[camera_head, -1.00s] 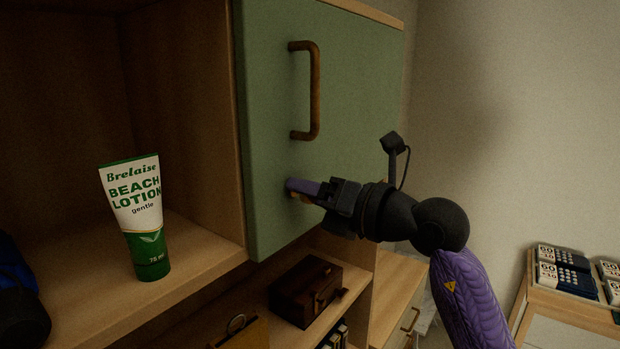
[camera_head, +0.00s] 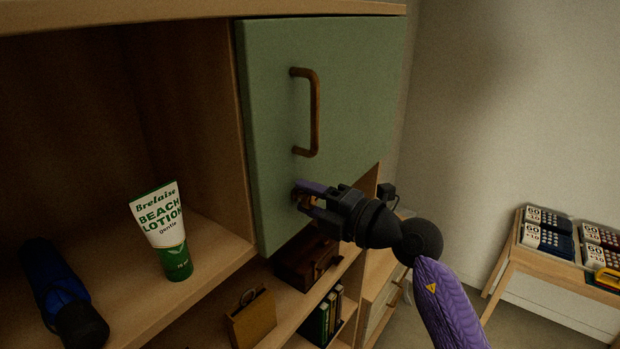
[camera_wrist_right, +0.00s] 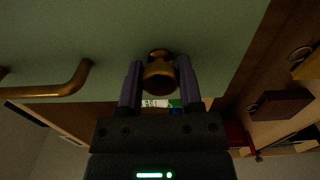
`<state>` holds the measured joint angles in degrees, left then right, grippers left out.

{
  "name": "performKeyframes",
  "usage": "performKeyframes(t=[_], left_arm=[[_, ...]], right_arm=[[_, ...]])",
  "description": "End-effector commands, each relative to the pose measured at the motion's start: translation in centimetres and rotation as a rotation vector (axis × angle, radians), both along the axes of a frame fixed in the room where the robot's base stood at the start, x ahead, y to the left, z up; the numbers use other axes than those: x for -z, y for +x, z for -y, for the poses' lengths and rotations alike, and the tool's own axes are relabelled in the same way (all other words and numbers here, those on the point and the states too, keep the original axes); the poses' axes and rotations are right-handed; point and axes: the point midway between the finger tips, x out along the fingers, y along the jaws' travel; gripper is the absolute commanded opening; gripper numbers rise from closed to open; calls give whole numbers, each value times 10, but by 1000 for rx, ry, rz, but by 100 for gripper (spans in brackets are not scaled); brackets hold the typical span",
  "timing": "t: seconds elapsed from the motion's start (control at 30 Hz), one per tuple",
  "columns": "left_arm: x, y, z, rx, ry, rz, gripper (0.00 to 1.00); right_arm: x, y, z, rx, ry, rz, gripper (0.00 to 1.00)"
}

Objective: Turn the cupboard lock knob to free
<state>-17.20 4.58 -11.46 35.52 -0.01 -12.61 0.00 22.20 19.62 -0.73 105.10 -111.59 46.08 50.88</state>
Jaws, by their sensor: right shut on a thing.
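The cupboard door (camera_head: 345,75) is green and closed, with a brown bar handle (camera_head: 316,112) in the head view. The brass lock knob (camera_wrist_right: 159,72) sits low on the door below the handle. My right gripper (camera_head: 304,194) is at the knob, and its two purple fingers (camera_wrist_right: 160,85) stand on either side of it, shut on it. In the head view the fingers hide most of the knob. Whether the lock is free cannot be told. My left gripper is not in view.
A beach lotion tube (camera_head: 163,232) stands on the open shelf left of the door, near a dark blue object (camera_head: 58,290). A wooden table (camera_head: 512,255) with boxed goods stands at the right.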

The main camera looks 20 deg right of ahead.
Motion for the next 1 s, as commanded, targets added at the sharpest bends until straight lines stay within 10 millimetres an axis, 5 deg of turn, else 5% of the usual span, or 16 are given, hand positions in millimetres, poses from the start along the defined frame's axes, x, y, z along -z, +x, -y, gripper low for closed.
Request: performKeyframes(t=[0.2,0.77,0.8,0.93,1.0], left_arm=[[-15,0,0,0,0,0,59],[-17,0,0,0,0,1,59],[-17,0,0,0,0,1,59],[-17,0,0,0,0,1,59],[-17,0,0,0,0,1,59]], right_arm=[[-2,0,0,1,51,-38,0],[0,0,0,0,68,-51,0],[0,0,0,0,68,-51,55],[0,0,0,0,68,-51,82],[0,0,0,0,67,-52,82]])
